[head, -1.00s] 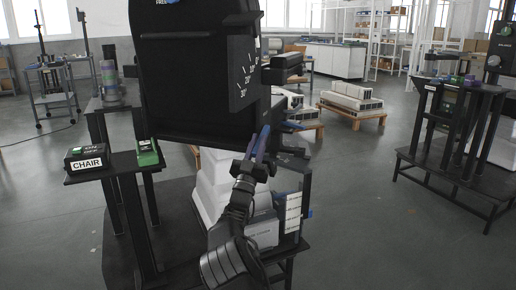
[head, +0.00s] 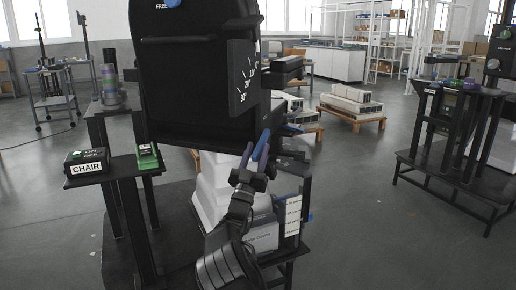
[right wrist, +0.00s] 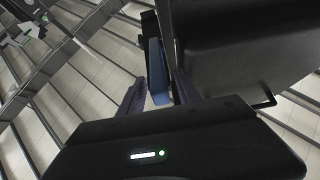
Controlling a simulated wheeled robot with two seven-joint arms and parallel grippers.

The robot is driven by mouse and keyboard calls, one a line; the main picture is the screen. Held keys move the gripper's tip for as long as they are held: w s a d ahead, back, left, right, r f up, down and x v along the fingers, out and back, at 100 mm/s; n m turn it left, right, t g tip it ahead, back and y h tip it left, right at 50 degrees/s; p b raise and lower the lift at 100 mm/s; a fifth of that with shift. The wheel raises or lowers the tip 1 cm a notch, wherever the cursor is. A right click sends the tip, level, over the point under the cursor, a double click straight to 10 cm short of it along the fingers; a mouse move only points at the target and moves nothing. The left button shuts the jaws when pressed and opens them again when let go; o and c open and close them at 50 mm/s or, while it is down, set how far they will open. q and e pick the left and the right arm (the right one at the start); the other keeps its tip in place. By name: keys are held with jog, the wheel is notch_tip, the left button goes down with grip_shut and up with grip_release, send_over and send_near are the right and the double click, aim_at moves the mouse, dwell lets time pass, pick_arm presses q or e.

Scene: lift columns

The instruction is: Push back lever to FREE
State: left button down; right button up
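A black chair back (head: 195,85) stands upright, with degree marks on its right side plate (head: 245,75) and a partly cut-off FREE label at its top edge. A blue lever-like bar (right wrist: 157,72) shows between my gripper's fingers in the right wrist view. My right gripper (head: 257,150) is at the lower right edge of the chair back. In the right wrist view its two dark purple fingers (right wrist: 158,92) are apart, one on each side of the blue bar, with a gap at the left finger. Contact at the right finger is unclear. My left gripper is not in view.
A box labelled CHAIR (head: 87,162) and a green block (head: 147,157) sit on a shelf at the left. White stacked blocks (head: 215,190) stand under the chair back. Another black stand (head: 455,150) is at the right. The floor between is clear.

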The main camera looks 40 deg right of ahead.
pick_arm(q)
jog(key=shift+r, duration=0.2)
pick_arm(e)
jog(key=v, duration=0.6)
jog(key=shift+a, duration=0.1)
jog(key=shift+f, duration=0.1)
dwell(0.3)
